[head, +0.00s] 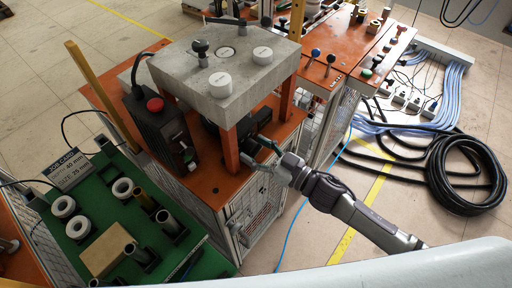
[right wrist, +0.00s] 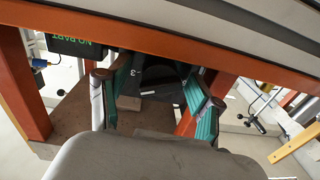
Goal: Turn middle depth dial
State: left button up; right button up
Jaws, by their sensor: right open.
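In the right wrist view a dark, rounded dial-like part (right wrist: 158,75) sits under the plate, with a white "3" mark by its left side. I cannot tell whether it is the middle depth dial. My right gripper (right wrist: 152,88) is open, with one teal-padded finger on each side of this part; contact cannot be made out. In the head view my right gripper (head: 254,152) reaches in from the right, beside an orange post and below the grey plate (head: 203,82). The dark part (head: 262,143) is mostly hidden there. My left gripper is not in view.
Orange posts (head: 229,150) stand close to the right gripper, under the thick plate. A black control box (head: 160,135) with a red button (head: 155,104) stands left. A green board (head: 130,240) holds rings and tubes. Black hose coils (head: 465,175) lie on the floor right.

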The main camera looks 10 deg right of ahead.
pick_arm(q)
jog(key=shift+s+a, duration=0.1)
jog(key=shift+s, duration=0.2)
pick_arm(e)
jog(key=c, duration=1.1)
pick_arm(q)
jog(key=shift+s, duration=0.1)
pick_arm(e)
jog(key=n+p, duration=0.1)
jog(key=n, duration=0.2)
jog(key=shift+r, duration=0.1)
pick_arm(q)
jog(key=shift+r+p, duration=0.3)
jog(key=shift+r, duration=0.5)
pick_arm(e)
jog(key=shift+w+n, duration=0.1)
jog(key=shift+n, duration=1.8)
